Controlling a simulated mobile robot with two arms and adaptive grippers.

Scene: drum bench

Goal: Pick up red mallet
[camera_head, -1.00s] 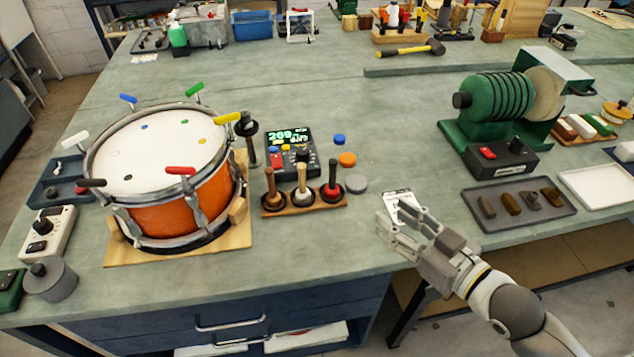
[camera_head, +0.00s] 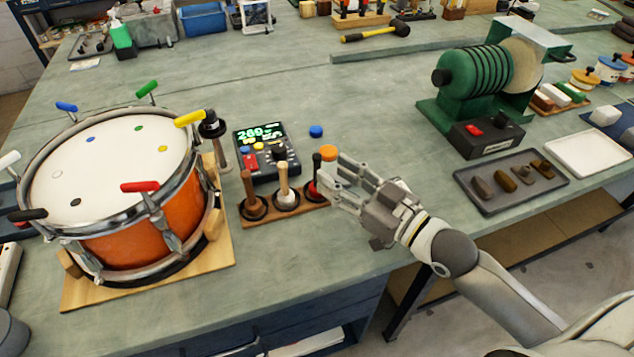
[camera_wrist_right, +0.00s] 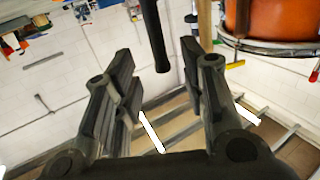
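The red mallet (camera_head: 313,188) stands upright in the right-hand place of a small wooden rack (camera_head: 295,215), its black handle pointing up. Beside it in the rack are a white mallet (camera_head: 284,192) and a brown mallet (camera_head: 250,195). My right gripper (camera_head: 333,182) is just right of the red mallet, its fingers apart and pointing at it, partly covering it. In the right wrist view the open fingers (camera_wrist_right: 158,75) have the black handle (camera_wrist_right: 155,38) ahead between them. A wooden handle (camera_wrist_right: 204,20) stands further right there. My left gripper is not in view.
An orange drum (camera_head: 180,218) with coloured tuning keys stands left of the rack. A control box (camera_head: 262,150) with a green display sits behind the rack. An orange knob (camera_head: 328,152) is close to my right fingers. A green machine (camera_head: 475,90) and a tray (camera_head: 510,182) are at right.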

